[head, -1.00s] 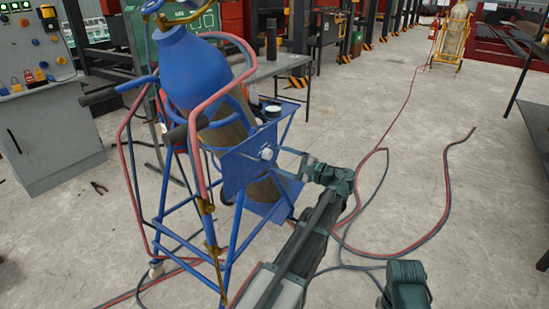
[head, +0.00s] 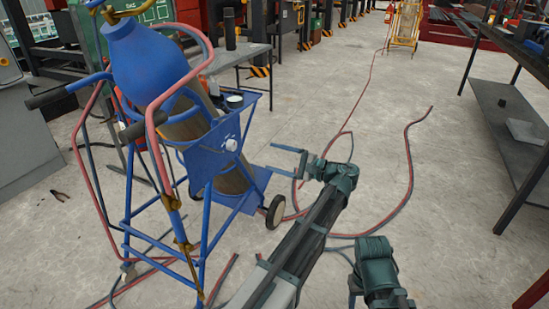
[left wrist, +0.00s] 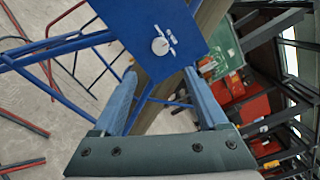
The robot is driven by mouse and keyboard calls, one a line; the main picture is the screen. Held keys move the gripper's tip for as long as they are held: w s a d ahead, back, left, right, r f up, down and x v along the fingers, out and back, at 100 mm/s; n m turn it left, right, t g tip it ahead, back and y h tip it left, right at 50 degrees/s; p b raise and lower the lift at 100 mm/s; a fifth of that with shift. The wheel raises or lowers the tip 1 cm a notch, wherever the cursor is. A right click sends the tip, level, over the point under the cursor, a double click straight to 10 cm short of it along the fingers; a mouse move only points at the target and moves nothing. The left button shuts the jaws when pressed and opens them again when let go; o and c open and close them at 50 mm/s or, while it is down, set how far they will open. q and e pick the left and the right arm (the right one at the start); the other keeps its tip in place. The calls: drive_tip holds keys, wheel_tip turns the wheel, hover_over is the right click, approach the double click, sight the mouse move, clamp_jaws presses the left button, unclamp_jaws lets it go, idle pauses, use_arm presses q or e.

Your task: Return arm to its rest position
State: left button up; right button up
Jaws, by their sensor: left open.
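My left arm reaches up from the bottom middle in the head view. Its gripper (head: 270,158) is open and empty, with two parallel fingers pointing left towards the blue gas-cylinder cart (head: 228,150). A gap of floor shows between the fingertips and the cart's blue panel.
Red and dark hoses (head: 410,170) lie on the concrete floor right of my left arm. A dark shelf table (head: 515,130) stands at the right and a grey table (head: 228,57) behind the cart. Pliers (head: 60,195) lie at the left. Open floor lies between hoses and shelf.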

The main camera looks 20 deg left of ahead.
use_arm(q)
drive_tip(key=s+d+f+n+h+p, duration=0.1)
drive_tip(key=s+d+f+h, duration=0.35)
drive_tip(key=s+f, duration=0.2)
drive_tip(key=s+d+f+h, duration=0.3)
drive_tip(key=s+f+h, duration=0.2)
drive_tip(key=s+f, duration=0.15)
drive_tip(key=s+d+f+n+g+h+p, duration=0.1)
drive_tip(key=s+d+f+h, duration=0.25)
drive_tip(key=s+d, duration=0.3)
drive_tip(key=s+d+f+n+g+h+p, duration=0.1)
drive_tip(key=s+d+f+h, duration=0.1)
drive_tip(key=s+d+h, duration=0.35)
wheel_tip(320, 180, up, 37)
drive_tip(key=d+y+p, duration=0.1)
drive_tip(key=d+p, duration=0.1)
drive_tip(key=p, duration=3.5)
drive_tip(key=shift+s+y, duration=0.2)
drive_tip(key=shift+y, duration=0.15)
drive_tip(key=shift+f, duration=0.1)
